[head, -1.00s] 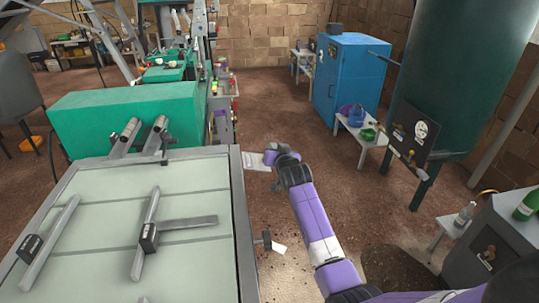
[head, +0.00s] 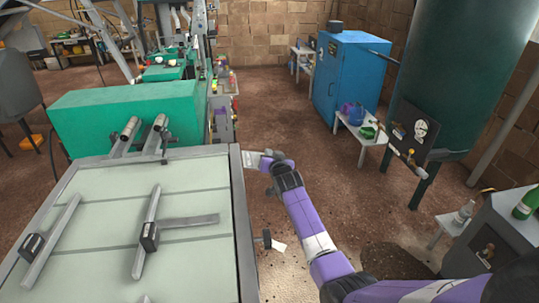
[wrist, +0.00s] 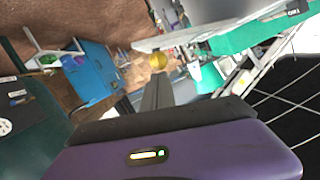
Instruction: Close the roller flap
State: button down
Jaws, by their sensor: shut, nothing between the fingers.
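The machine with the pale panelled top (head: 190,205) in a grey frame fills the left of the head view. I cannot tell for sure which of its parts is the roller flap. My gripper (wrist: 158,78) shows in the wrist view as grey fingers pressed together, with nothing between them. In the head view my purple wrist is beside the far right corner of the grey frame, and the fingertips are not clear there. I cannot tell whether they touch the machine.
A green machine housing (head: 125,115) stands behind the panelled top. A dark knob (head: 267,239) sticks out of the frame's right side. A blue cabinet (head: 345,85) and a small white table (head: 352,128) stand back right. Brown floor between is open.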

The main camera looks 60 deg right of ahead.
jog(key=w+a+f+m+t+b, duration=0.1)
jog(key=w+f+m+t+b, duration=0.1)
jog(key=f+m+b, duration=0.4)
jog(key=w+a+f+m+t+b, duration=0.1)
jog(key=f+m+b, duration=0.5)
jog(key=b, duration=0.9)
jog(key=shift+w+a+m+t, duration=0.35)
jog(key=shift+a+m+t, duration=0.25)
jog(key=shift+m, duration=0.7)
